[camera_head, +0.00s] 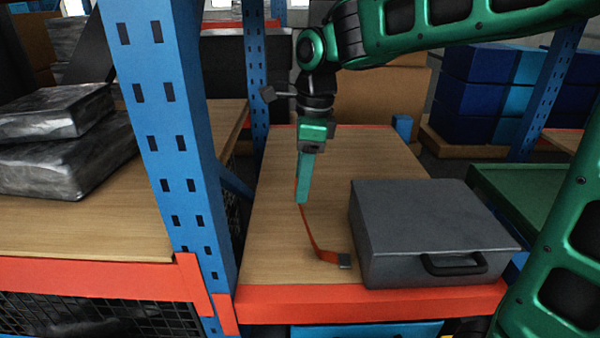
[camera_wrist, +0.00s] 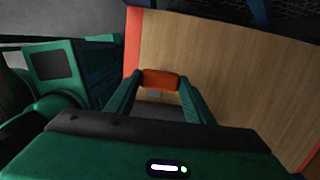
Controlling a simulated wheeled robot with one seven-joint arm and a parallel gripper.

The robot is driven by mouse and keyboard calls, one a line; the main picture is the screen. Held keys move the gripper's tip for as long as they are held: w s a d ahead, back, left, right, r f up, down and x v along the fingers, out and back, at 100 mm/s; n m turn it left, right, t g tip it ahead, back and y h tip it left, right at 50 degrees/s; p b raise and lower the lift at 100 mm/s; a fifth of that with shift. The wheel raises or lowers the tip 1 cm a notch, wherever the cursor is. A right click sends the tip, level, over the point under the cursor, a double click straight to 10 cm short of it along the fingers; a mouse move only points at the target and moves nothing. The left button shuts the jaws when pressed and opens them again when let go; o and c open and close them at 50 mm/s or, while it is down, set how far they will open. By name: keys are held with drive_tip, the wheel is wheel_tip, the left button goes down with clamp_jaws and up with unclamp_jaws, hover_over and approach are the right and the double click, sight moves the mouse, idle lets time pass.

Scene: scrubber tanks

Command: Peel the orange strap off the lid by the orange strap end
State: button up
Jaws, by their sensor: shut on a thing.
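The orange strap (camera_head: 313,238) hangs from my gripper (camera_head: 302,199) in the head view and trails down to the wooden shelf. A small grey piece (camera_head: 344,261) is at its lower end, beside the case. The grey case with the lid (camera_head: 420,215) stands to the right of the strap, with a black handle on its front; I see no strap on its lid. In the wrist view, the orange strap end (camera_wrist: 160,79) is between the fingertips of my gripper (camera_wrist: 159,84). My gripper is shut on it, above the shelf and left of the case.
The wooden shelf (camera_head: 275,245) has an orange front edge and open room left of the case. A blue perforated post (camera_head: 175,130) rises at its left. Black wrapped packages (camera_head: 60,125) lie on the left shelf. Blue boxes (camera_head: 490,85) stand at the back right.

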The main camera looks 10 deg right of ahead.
drive_tip(key=shift+f, duration=10.75)
drive_tip(key=o, duration=1.1)
drive_tip(key=shift+o, duration=0.3)
wheel_tip(320, 180, up, 9)
drive_tip(key=shift+f, duration=0.2)
